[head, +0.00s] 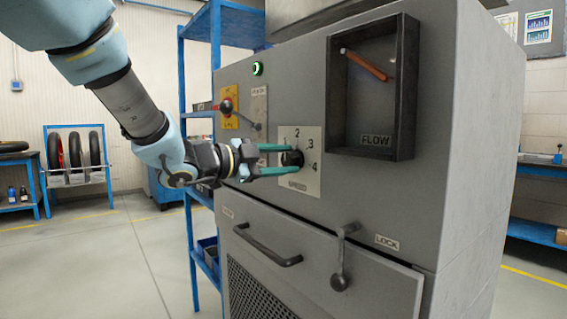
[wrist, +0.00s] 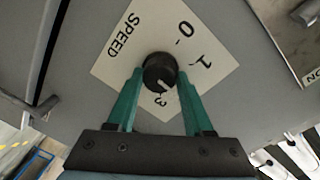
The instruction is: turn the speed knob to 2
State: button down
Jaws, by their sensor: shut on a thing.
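The speed knob (head: 293,158) is a round black dial on a pale square plate (head: 311,186) marked SPEED on the grey machine front. My gripper (head: 284,159) reaches it from the left, its two teal fingers shut on the knob's sides. In the wrist view the knob (wrist: 158,66) sits between the fingertips (wrist: 160,74). Its white pointer line slants down and right, to the right of the printed 3. The 0, 1 and 3 show there; the 2 is not visible there. The head view shows 2, 3 and 4 around the dial.
A recessed FLOW box (head: 374,139) is at upper right. A door handle (head: 267,247) and a LOCK lever (head: 341,263) are below. A blue shelf (head: 183,130) stands behind my arm.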

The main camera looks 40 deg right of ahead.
jog(key=shift+c, duration=1.4)
grip_release()
jog(key=w+a, duration=0.1)
jog(key=a, duration=0.9)
jog(key=shift+a+r+b, duration=0.3)
jog(key=shift+a+b, duration=0.05)
jog(key=shift+b, duration=0.1)
